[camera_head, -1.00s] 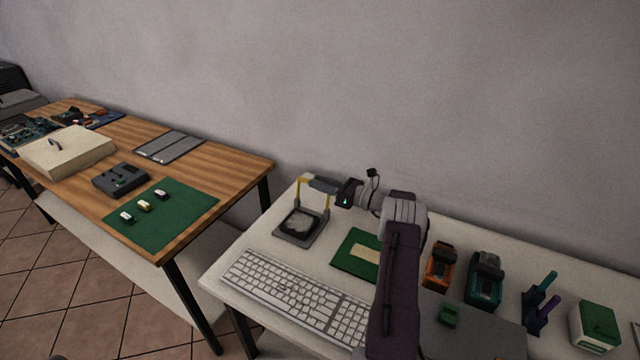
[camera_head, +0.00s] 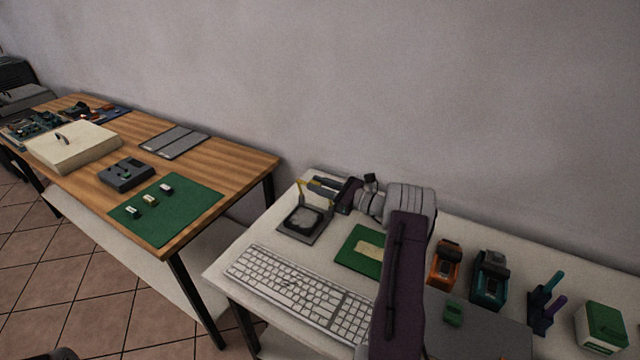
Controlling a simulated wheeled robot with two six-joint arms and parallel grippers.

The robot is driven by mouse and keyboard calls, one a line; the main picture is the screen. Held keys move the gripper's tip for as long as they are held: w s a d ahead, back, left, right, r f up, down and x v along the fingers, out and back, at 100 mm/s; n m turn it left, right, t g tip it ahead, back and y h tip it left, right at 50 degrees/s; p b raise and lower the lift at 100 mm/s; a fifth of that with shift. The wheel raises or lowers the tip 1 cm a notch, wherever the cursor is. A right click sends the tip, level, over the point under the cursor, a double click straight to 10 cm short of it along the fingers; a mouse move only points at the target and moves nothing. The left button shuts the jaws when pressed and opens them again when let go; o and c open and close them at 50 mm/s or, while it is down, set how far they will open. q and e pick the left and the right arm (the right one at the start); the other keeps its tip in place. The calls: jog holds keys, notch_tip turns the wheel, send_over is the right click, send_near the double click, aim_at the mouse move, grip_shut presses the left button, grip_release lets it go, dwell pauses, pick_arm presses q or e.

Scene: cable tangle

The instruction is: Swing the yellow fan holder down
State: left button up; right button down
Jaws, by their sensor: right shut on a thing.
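The yellow fan holder (camera_head: 301,193) is a thin yellow frame hinged on a dark grey square base with a round black fan (camera_head: 306,219), on the white table at the left of my right arm. My right gripper (camera_head: 324,186) reaches in from the right and is shut on the upper part of the holder. The holder stands raised and tilted above the base; the jaws and wrist hide part of its top bar.
A white keyboard (camera_head: 300,294) lies in front of the base, and a green board (camera_head: 361,252) lies to its right. Orange (camera_head: 444,266) and teal (camera_head: 489,282) devices stand right of my arm. A wooden table (camera_head: 225,172) is at left; the wall is behind.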

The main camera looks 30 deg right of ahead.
jog(key=shift+s+a+f, duration=0.15)
jog(key=shift+a+f, duration=0.1)
jog(key=shift+a, duration=0.05)
jog(key=c, duration=1.4)
grip_release()
jog(key=shift+d+r, duration=0.1)
